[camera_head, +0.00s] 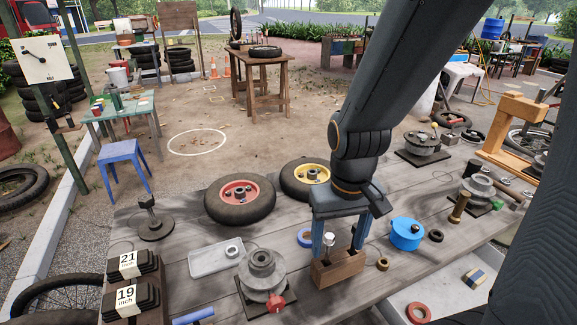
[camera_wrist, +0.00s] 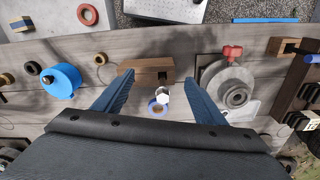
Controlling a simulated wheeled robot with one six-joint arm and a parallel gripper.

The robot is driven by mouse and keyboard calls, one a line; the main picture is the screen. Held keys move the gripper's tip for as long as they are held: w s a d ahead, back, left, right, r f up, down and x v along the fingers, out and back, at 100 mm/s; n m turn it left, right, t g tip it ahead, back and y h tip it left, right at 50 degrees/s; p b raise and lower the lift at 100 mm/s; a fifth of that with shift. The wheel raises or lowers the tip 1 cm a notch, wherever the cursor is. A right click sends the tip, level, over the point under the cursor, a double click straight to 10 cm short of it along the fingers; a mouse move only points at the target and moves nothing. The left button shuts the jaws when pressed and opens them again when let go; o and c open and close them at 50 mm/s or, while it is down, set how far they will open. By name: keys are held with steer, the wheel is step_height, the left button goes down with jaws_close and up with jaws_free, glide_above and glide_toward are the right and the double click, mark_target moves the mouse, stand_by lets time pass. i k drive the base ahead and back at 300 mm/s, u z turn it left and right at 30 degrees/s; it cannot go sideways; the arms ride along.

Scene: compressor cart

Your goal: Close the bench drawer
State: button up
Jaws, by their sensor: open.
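My gripper (camera_head: 343,248) points down over the workbench (camera_head: 400,262), its two blue fingers apart and nothing held. In the wrist view its fingers (camera_wrist: 160,84) stand wide on either side of a silver bolt head, with a wooden block (camera_wrist: 147,70) just beyond. The block (camera_head: 338,269) also shows below the fingers in the head view; I cannot tell whether they touch it. Past the bench edge a pale, lower surface (camera_head: 447,297) carries a red ring (camera_head: 418,312). It may be the inside of the pulled-out bench drawer; its front and handle are not clearly visible.
A grey pulley (camera_head: 262,272) stands left of my gripper, and a blue round canister (camera_head: 407,234) stands right. Red-hubbed (camera_head: 240,198) and yellow-hubbed (camera_head: 306,180) wheels lie behind. A wooden stand (camera_head: 515,125) is at the right. Gravel shows beyond the bench edge.

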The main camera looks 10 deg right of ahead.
mark_target(445, 292)
steer(key=u, duration=0.05)
steer(key=k, duration=1.75)
steer(key=z, duration=0.75)
steer(key=i, duration=1.15)
steer(key=z, duration=0.15)
